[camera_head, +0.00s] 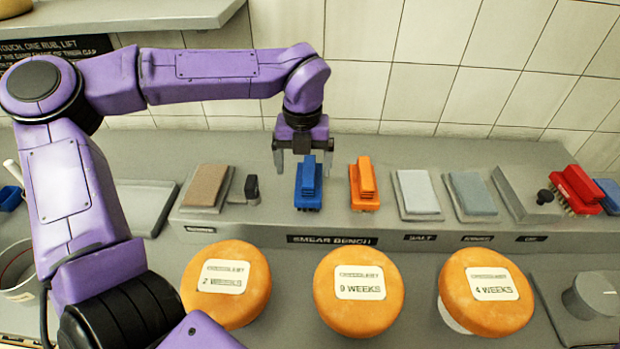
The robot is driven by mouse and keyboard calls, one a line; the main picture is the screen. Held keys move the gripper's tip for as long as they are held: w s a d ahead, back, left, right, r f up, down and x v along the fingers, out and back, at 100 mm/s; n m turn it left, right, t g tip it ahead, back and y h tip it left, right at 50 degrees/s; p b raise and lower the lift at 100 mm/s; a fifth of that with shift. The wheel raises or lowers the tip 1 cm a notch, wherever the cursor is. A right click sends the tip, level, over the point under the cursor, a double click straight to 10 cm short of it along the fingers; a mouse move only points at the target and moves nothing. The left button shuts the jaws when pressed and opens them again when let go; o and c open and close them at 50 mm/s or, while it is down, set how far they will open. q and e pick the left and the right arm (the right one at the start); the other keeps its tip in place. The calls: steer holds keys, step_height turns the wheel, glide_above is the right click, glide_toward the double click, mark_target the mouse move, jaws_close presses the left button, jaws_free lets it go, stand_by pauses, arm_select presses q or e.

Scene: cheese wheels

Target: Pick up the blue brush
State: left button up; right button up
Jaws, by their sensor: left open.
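The blue brush (308,190) stands on the raised grey bench, bristles down, with its handle block upward. My left gripper (303,160) is above and just behind it, fingers pointing down and apart. I cannot tell whether the right finger touches the handle. Nothing shows between the fingers apart from the brush's upper end. My right gripper is not in view.
An orange brush (363,185) stands close on the right. A brown pad (207,186) and a small black-topped block (252,188) lie left. Cheese wheels (358,318) line the front. Pale pads (418,192), a red brush (577,188) and another blue item (608,192) are farther right.

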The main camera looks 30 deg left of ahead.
arm_select(q)
steer(key=f, duration=0.1)
steer(key=f+p, duration=0.1)
steer(key=f, duration=0.1)
steer(key=w+d+f, duration=0.1)
steer(key=f, duration=0.1)
steer(key=shift+f+p, duration=0.25)
steer(key=shift+p, duration=0.15)
steer(key=shift+f, duration=0.2)
steer(key=shift+s+a, duration=0.1)
steer(key=shift+s, duration=0.1)
steer(key=shift+w, duration=0.15)
steer(key=c, duration=1.2)
steer(key=shift+r, duration=0.15)
